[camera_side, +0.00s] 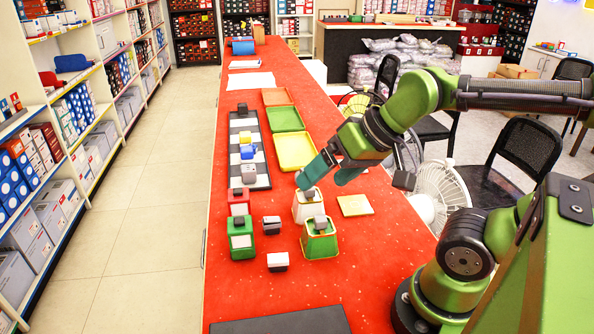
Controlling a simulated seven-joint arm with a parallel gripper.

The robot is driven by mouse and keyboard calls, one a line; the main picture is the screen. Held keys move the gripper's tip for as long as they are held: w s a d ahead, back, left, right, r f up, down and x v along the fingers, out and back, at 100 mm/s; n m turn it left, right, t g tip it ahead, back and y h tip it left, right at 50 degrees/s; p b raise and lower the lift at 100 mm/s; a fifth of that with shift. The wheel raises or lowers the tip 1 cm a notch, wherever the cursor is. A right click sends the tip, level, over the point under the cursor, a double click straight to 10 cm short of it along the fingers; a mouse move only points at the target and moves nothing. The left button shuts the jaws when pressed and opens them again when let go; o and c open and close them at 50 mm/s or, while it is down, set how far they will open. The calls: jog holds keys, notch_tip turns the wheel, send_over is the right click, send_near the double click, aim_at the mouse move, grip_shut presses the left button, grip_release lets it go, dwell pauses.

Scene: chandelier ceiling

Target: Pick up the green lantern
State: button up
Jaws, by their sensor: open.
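Two green objects stand near the front of the red table (310,285). The other is a boxy green holder (242,251) with a pale face and a dark block on top, further left. I cannot tell for certain which is the lantern; the tapered one looks more like it. My gripper (331,179) is open, with teal fingers pointing down-left. It is above and behind the tapered green one, near a similar white one (306,207), and apart from the green one.
A red holder (238,207) stands behind the boxy green one. Small dark-topped blocks (271,225) (278,261) lie between and in front. A striped board (262,182) with blocks, yellow (296,151) and green (286,119) trays, and a yellow tile (355,205) lie behind.

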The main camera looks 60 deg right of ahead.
jog(key=m+g+h, duration=0.2)
jog(key=m+g, duration=0.3)
jog(key=g, duration=0.2)
send_near(241, 217)
notch_tip(241, 217, down, 9)
jog(key=shift+w+f, duration=0.1)
jog(key=shift+a+f, duration=0.25)
jog(key=shift+f, duration=1.05)
jog(key=shift+a+f, duration=0.25)
jog(key=shift+f, duration=1.1)
jog(key=c, duration=1.3)
jog(key=shift+c, duration=0.5)
jog(key=shift+r, duration=0.15)
